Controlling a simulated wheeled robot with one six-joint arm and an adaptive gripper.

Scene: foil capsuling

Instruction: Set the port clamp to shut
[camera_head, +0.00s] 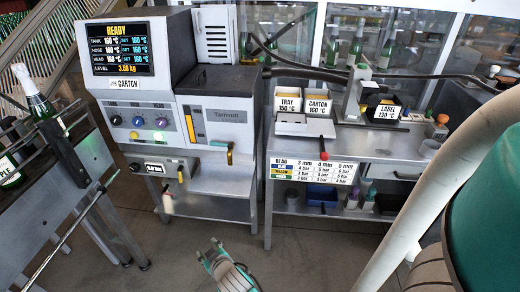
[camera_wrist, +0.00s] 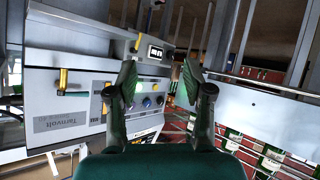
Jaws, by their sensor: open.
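No part is labelled as the port clamp, and I cannot tell its setting. The glue machine (camera_head: 205,85) has a yellow-tipped lever (camera_head: 229,154) at the right of its grey cabinet front; that lever also shows in the wrist view (camera_wrist: 62,82). A smaller yellow handle (camera_head: 180,175) sits beside the pressure display (camera_head: 155,167); it appears in the wrist view (camera_wrist: 137,43) near the display (camera_wrist: 155,52). My gripper (camera_head: 209,250) is low in front of the machine, apart from it. In the wrist view its fingers (camera_wrist: 158,82) are spread, with nothing between them.
A bottle rack (camera_head: 75,160) with bottles stands at the left. The floor (camera_head: 310,245) between machine and bench is clear. The wrist view is upside down.

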